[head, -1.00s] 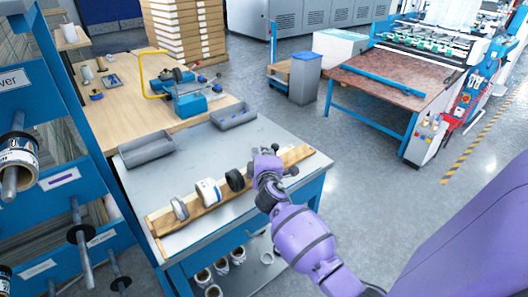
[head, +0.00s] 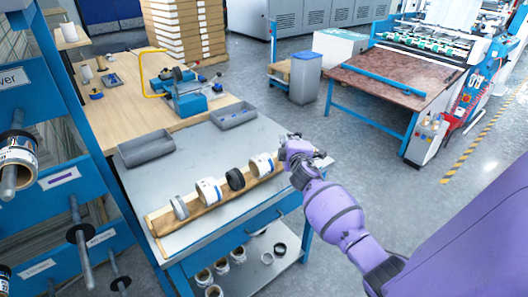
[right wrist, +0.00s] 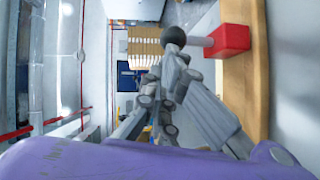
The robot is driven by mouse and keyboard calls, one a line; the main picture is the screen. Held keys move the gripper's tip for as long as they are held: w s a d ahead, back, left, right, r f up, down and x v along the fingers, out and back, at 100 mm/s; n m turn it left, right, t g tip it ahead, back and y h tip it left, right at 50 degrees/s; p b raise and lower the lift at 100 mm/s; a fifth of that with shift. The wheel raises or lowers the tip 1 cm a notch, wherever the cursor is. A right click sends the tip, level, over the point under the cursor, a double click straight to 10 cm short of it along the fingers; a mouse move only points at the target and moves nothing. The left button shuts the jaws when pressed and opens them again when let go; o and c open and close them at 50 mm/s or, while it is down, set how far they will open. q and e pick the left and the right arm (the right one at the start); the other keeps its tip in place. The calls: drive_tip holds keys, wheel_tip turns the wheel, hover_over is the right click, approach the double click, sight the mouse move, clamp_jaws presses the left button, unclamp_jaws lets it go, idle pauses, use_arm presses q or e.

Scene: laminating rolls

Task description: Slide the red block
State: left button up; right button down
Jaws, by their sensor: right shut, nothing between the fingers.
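The red block (right wrist: 231,40) shows in the right wrist view, seated on a wooden strip (right wrist: 243,95). A pale rod with a black ball knob (right wrist: 174,35) sticks out of its side. In the head view I cannot make out the block; my right gripper and arm cover that end of the wooden rack (head: 202,213). My right gripper (head: 287,141) is at the rack's right end, shut and empty. In the right wrist view its fingers (right wrist: 172,60) are close to the knob; I cannot tell whether they touch it. My left gripper is not in view.
Along the rack stand a grey roll (head: 180,207), a white-blue roll (head: 209,191), a black roll (head: 235,179) and a pale roll (head: 261,165). Two grey trays (head: 146,149) lie at the table's back. The table (head: 205,150) between is clear. Rolls stand on the lower shelf.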

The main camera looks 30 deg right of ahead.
sight(298, 134)
drive_tip(key=d, duration=0.4)
drive_tip(key=shift+w+d, duration=0.1)
drive_tip(key=shift+w, duration=0.1)
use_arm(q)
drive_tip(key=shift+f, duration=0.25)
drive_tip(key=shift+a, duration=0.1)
